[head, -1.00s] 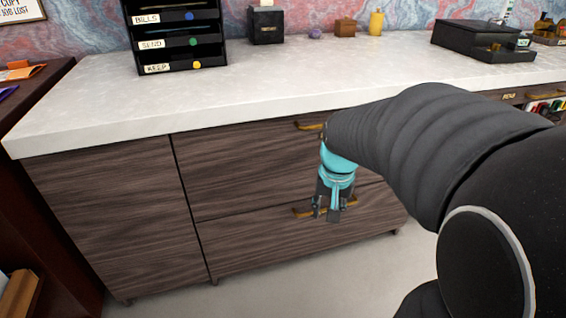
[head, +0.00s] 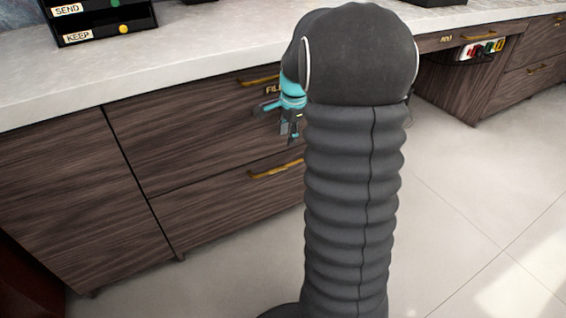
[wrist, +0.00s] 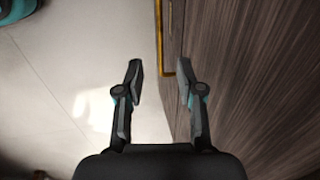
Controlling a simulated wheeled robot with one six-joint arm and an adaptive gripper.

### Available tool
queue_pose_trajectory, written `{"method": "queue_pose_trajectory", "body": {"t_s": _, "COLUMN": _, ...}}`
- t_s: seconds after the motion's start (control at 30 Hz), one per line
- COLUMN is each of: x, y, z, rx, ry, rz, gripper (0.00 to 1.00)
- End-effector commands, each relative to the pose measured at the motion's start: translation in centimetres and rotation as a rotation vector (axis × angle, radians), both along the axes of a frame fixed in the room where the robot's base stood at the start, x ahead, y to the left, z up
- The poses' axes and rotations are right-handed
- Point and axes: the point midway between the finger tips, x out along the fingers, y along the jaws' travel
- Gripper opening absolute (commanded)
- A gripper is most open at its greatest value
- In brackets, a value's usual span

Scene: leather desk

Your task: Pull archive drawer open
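Two wood-grain drawers sit one above the other under the white counter. The upper drawer (head: 190,135) has a brass handle (head: 258,80) and a partly hidden label that seems to begin "FIL". The lower drawer (head: 215,208) has a brass handle (head: 272,172), partly covered by my arm; no label shows on it, so I cannot read which is the archive drawer. Both look closed. My gripper (head: 291,135) hangs in front of the drawers, between the two handle heights. In the wrist view my gripper (wrist: 160,82) is open and empty, with a brass handle (wrist: 159,40) beyond its fingertips.
The white counter (head: 190,62) overhangs the drawers, with a black letter rack (head: 100,18) on it. A desk section with cables and coloured plugs (head: 482,48) lies to the right. The tiled floor (head: 460,190) in front is clear.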

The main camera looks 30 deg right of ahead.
Motion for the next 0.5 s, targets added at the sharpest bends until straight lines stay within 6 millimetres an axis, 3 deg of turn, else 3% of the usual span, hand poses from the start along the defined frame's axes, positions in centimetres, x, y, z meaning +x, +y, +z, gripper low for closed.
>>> {"method": "queue_pose_trajectory", "body": {"t_s": 0.17, "x": 0.2, "y": 0.0, "z": -1.5, "rx": 0.003, "ry": 0.003, "rz": -0.010, "gripper": 0.37}}
{"method": "queue_pose_trajectory", "body": {"t_s": 0.5, "x": 1.4, "y": 0.1, "z": -7.5, "rx": 0.003, "ry": 0.005, "rz": -0.006, "gripper": 0.37}}
